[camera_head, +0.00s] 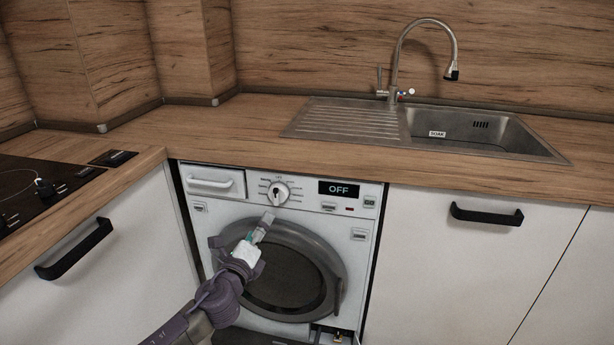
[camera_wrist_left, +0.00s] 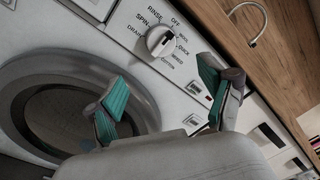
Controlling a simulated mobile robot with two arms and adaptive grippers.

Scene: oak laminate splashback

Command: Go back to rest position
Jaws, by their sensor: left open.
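My left gripper (camera_head: 262,228) is in front of the upper part of the washing machine (camera_head: 229,207), below its round dial (camera_head: 275,193). In the left wrist view the gripper (camera_wrist_left: 163,88) has its two teal-padded fingers spread wide with nothing between them. The dial (camera_wrist_left: 161,41) shows just beyond the fingers, apart from them. The round door (camera_head: 284,277) looks shut, and my left arm covers part of its left side. The display (camera_head: 338,189) reads OFF. My right gripper is not in view.
The wooden counter (camera_head: 240,120) runs above the machine, with a steel sink (camera_head: 470,130) and tap (camera_head: 423,24) at the right. A black hob (camera_head: 40,190) is on the left counter. Cupboard handles (camera_head: 75,250) (camera_head: 486,214) stick out on both sides.

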